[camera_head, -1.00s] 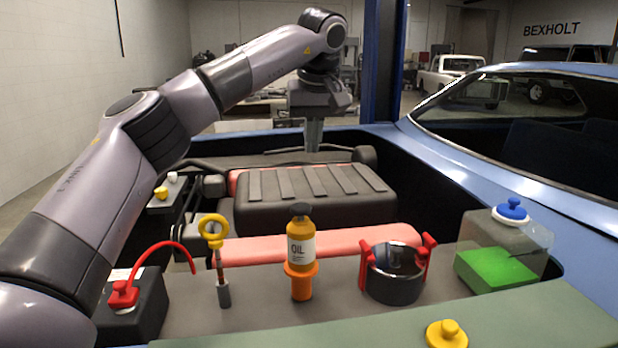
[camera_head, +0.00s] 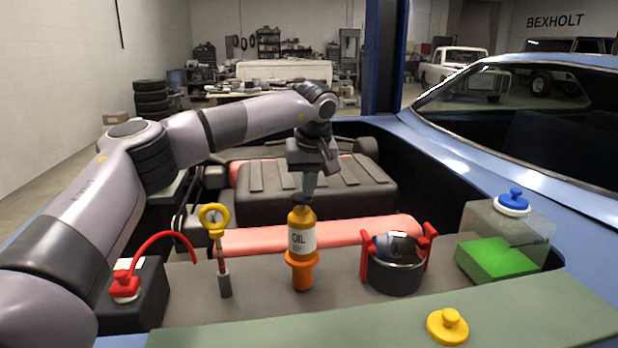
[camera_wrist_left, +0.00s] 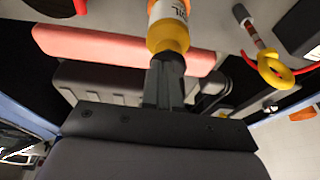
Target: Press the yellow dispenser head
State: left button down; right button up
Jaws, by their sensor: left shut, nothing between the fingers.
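A yellow oil bottle (camera_head: 302,218) with a white label stands upright in an orange funnel-shaped holder (camera_head: 301,270) at the middle of the grey engine panel. My left gripper (camera_head: 306,197) points down at the top of the bottle, with its fingers shut and empty. In the left wrist view, the fingertips (camera_wrist_left: 168,70) meet the dark top of the yellow bottle (camera_wrist_left: 170,35). They look touching or nearly so, and they hide most of the dark cap. My right gripper is not in view.
A yellow-ringed dipstick (camera_head: 214,220) and a red-capped black box (camera_head: 135,305) stand to the left. A dark pot with red clips (camera_head: 395,272) and a clear tank with a blue cap (camera_head: 480,220) stand to the right. A yellow cap (camera_head: 448,326) lies on the green front ledge.

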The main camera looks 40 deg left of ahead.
pick_arm(q)
jog(key=shift+s+f+p, duration=0.1)
jog(key=shift+f+p, duration=0.25)
jog(key=shift+f, duration=0.65)
jog(key=v, duration=0.7)
jog(key=shift+r, duration=0.25)
jog(key=shift+d+f, duration=0.1)
